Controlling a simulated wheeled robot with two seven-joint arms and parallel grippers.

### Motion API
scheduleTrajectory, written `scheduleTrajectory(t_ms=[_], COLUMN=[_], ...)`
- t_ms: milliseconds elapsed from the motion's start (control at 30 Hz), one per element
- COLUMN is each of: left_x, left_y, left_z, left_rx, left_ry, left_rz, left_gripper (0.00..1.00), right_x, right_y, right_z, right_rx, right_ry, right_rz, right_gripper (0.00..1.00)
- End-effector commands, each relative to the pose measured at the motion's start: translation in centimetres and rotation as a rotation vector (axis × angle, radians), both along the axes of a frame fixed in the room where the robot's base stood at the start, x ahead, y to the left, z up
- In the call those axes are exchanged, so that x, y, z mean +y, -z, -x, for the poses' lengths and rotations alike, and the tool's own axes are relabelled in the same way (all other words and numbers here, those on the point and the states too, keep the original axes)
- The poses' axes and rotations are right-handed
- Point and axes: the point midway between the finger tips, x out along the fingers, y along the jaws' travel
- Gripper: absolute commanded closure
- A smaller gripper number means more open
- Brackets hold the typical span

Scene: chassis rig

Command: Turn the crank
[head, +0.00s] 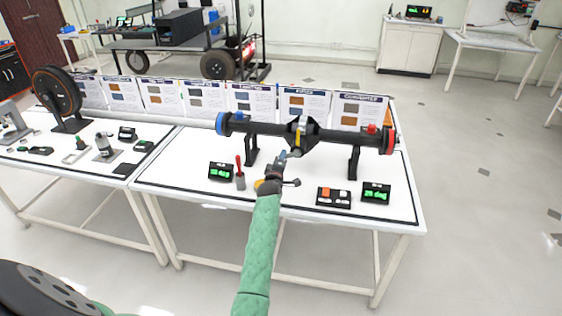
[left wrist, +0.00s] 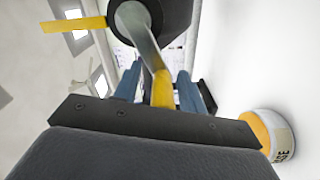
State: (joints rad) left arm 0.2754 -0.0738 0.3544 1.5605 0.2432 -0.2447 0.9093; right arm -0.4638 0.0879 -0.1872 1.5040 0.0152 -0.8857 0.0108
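The crank shows close up in the left wrist view as a bent grey metal arm (left wrist: 136,28) ending in a yellow handle (left wrist: 162,90). It sits on the front of a dark axle rig (head: 262,127) with blue and red ends. My left gripper (head: 281,160) reaches up to the middle of the rig. In the left wrist view its two blue fingers (left wrist: 157,83) stand on either side of the yellow handle, with a narrow gap visible, so they look open around it. The crank is small and partly hidden in the head view. My right gripper is not in view.
The rig stands on a white table (head: 180,178). A yellow-and-white tin (left wrist: 270,135) stands beside my gripper. A red-handled tool in a cup (head: 240,176), a button box (head: 333,197) and lit displays (head: 375,194) stand near the front. Posters (head: 305,106) line the back.

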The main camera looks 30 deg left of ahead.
Motion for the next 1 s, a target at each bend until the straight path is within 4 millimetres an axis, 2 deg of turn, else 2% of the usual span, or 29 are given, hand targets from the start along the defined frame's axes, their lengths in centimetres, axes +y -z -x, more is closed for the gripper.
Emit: scheduleTrajectory(t_ms=[167,300,600,800,1000], left_x=[-0.2,-0.8,-2.0,-2.2,-2.2], left_y=[0.2,0.3,0.2,0.0,0.0], left_z=[0.8,2.8,6.6,7.5,7.5], left_rx=[0.0,-0.001,0.0,0.001,0.001], left_ry=[0.0,-0.001,0.001,0.001,0.001], left_rz=[0.0,0.001,0.0,-0.001,-0.001], left_gripper=[0.59,0.59,0.59,0.59,0.59], right_x=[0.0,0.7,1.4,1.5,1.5], right_y=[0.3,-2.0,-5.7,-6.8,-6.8], right_z=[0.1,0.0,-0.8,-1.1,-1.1], right_rx=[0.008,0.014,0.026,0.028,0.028], right_ry=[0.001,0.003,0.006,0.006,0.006], right_rz=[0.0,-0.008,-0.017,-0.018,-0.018], right_gripper=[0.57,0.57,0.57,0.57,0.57])
